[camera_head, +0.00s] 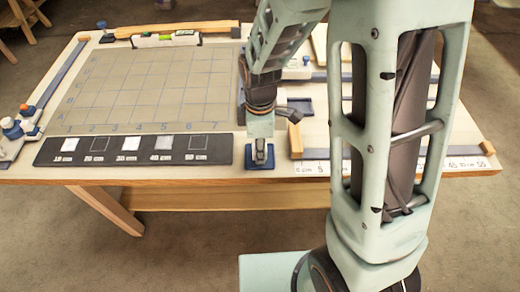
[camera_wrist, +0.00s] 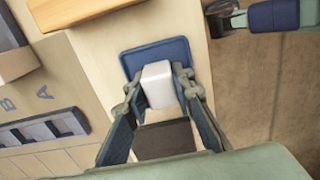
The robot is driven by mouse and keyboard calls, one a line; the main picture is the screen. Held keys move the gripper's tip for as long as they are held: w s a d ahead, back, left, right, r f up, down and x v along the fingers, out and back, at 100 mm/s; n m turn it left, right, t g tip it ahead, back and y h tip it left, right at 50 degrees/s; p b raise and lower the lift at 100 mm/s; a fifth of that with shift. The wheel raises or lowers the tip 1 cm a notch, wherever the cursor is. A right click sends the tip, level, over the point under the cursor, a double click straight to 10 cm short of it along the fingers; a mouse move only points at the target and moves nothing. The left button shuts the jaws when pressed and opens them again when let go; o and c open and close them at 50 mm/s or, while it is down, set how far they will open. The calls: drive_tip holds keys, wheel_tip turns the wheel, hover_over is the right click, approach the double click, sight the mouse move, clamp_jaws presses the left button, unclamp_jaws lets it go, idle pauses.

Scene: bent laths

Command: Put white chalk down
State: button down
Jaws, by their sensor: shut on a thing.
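The white chalk (camera_wrist: 158,85) is a pale block between the two fingers of my gripper (camera_wrist: 160,92) in the wrist view. My gripper (camera_head: 260,153) is shut on it, with a finger on each side. A small blue tray (camera_wrist: 185,50) lies directly under and behind the chalk in the wrist view. In the head view the blue tray (camera_head: 259,166) sits at the table's front edge, just below my gripper. The chalk is hidden by my gripper there. I cannot tell whether the chalk touches the tray.
A dark size strip (camera_head: 135,150) with several marked squares lies left of the tray. Behind it is a gridded board (camera_head: 150,85). A wooden block (camera_head: 296,141) and a ruler strip (camera_head: 315,168) are to the right. The front table edge is close.

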drive_tip(key=shift+s+f, duration=0.1)
drive_tip(key=shift+f, duration=0.2)
drive_tip(key=c, duration=1.9)
unclamp_jaws()
drive_tip(key=shift+s+f, duration=0.1)
drive_tip(key=shift+c, duration=0.2)
drive_tip(key=shift+f, duration=0.1)
wheel_tip(320, 180, up, 13)
drive_tip(key=p, duration=0.1)
drive_tip(key=shift+w, duration=0.2)
